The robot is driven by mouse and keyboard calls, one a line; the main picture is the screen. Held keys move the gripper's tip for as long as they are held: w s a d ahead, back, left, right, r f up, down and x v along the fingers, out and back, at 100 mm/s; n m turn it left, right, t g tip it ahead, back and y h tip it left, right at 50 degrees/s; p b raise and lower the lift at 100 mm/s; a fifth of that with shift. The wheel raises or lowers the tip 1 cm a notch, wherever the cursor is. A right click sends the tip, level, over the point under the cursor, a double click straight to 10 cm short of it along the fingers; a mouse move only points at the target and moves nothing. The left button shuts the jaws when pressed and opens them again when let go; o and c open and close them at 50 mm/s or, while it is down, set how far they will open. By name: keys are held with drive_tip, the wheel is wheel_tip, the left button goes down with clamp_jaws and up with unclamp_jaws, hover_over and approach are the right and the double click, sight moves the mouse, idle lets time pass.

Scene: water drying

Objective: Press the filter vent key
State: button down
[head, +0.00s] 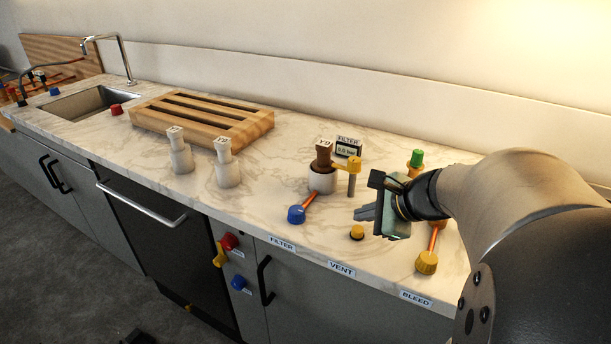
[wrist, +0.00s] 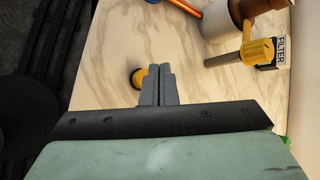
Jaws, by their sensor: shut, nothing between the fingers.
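The likely vent key is a small round yellow button (head: 357,232) with a dark base, on the counter above the VENT label (head: 341,269). In the wrist view the yellow button (wrist: 136,78) is just left of my fingers and partly hidden by them. My gripper (head: 362,213) is shut and empty, with its fingers pointing left in the head view, just above the button in the picture. My gripper's fingertips also show in the wrist view (wrist: 160,68). A gap seems to remain between fingertips and button, but its depth is hard to tell.
A blue knob (head: 296,214) with an orange lever lies left of the button, and a yellow knob (head: 427,262) right. Behind stand a white cup with a brown piece (head: 323,154), a yellow-topped post (head: 353,178) and a FILTER display (head: 348,146) reading about 0.0 bar.

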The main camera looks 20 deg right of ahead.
sight(362, 231)
drive_tip(key=shift+r+p, duration=1.65)
drive_tip(key=shift+r, duration=0.6)
drive_tip(key=shift+a+f, duration=0.1)
drive_tip(key=s+a+f+n+g+h+p, duration=0.1)
drive_tip(key=s+a+f+n+g, duration=0.2)
drive_tip(key=s+a+n, duration=0.3)
drive_tip(key=s+a+f+n+g+h+p, duration=0.1)
drive_tip(key=s+a+n+g, duration=0.4)
drive_tip(key=n, duration=1.1)
drive_tip(key=s+a+f+h, duration=0.1)
drive_tip(key=s+a+f, duration=0.1)
drive_tip(key=s, duration=0.1)
drive_tip(key=shift+s+a+f+h+p, duration=0.15)
drive_tip(key=shift+f+h+p, duration=0.15)
